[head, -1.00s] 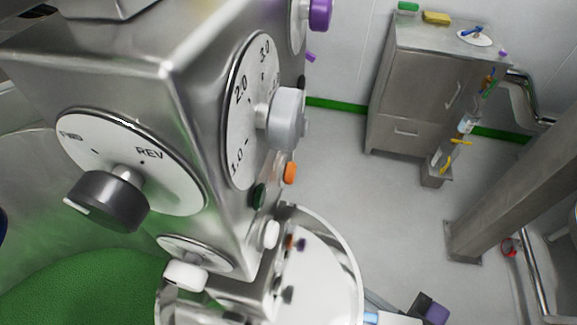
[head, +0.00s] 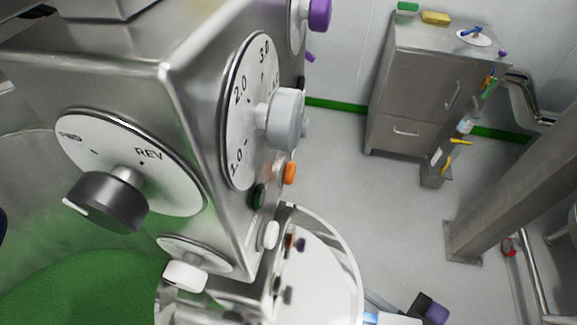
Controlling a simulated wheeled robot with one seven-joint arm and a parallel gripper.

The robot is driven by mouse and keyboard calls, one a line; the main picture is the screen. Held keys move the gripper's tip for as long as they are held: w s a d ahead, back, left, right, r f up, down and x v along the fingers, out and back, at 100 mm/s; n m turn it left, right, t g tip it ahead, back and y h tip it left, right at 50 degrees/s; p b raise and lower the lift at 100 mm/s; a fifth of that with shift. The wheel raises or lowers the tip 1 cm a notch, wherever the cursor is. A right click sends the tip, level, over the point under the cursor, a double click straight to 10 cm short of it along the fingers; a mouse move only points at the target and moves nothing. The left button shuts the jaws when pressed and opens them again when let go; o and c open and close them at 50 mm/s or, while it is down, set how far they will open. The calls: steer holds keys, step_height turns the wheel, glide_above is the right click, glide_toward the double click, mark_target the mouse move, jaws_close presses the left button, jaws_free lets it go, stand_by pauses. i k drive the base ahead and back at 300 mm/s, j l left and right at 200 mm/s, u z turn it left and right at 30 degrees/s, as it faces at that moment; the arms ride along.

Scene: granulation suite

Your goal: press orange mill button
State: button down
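The orange button (head: 289,173) sticks out from the right-hand face of a steel control housing (head: 185,95). It sits below the grey knob (head: 285,118) of a numbered dial (head: 240,112). A dark green button (head: 258,197) is to its lower left, and a white button (head: 271,235) is lower down on the same face. Nothing is seen touching the orange button. I cannot make out my gripper in the head view.
A black knob (head: 106,202) on a FWD/REV dial (head: 180,187) and a purple knob (head: 320,14) stick out of the housing. A steel cabinet (head: 405,95) stands at the back. A steel post (head: 510,195) is at right. Open floor (head: 350,150) lies between.

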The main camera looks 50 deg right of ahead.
mark_target(290, 171)
steer(key=k+j, duration=0.1)
steer(key=j, duration=0.2)
steer(key=k+j+z, duration=0.4)
steer(key=j, duration=0.2)
steer(key=k+j+z, duration=0.4)
steer(key=k, duration=0.2)
